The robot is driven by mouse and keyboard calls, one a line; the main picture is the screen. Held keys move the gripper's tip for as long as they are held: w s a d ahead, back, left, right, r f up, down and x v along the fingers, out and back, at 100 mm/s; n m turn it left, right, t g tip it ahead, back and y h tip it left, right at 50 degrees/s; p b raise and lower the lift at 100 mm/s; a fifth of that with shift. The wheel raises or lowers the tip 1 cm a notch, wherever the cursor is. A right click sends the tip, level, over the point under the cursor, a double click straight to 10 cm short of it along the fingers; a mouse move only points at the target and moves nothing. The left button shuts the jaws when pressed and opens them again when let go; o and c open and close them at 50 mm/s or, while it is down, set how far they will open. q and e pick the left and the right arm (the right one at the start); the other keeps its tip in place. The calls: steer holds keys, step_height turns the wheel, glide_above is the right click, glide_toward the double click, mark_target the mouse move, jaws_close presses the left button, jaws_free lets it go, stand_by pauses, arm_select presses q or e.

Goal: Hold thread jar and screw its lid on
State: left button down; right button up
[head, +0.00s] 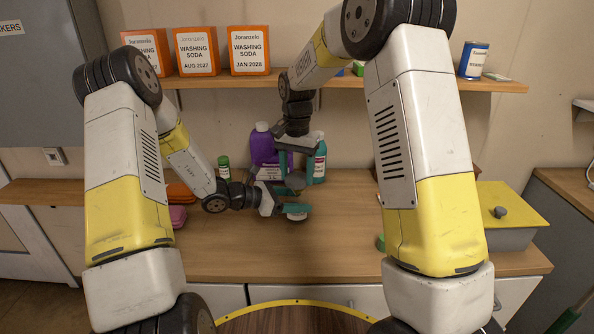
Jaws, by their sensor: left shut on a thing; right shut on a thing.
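My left gripper (292,201) reaches in from the left, low over the wooden counter, and is shut on a small jar. Only a pale lower part of the jar (296,215) shows below the teal fingers. My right gripper (297,168) points straight down just above it, its fingers shut on a small dark round piece, seemingly the lid (296,181). The two held things are almost in line, one above the other. The fingers hide most of both, so I cannot tell whether lid and jar touch.
A small green-capped bottle (224,167) stands to the left. Orange washing soda boxes (249,51) and a blue can (473,60) are on the shelf. The front counter (300,255) is clear.

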stand_by(0.5)
steer(key=shift+f, duration=0.9)
steer(key=shift+f, duration=0.55)
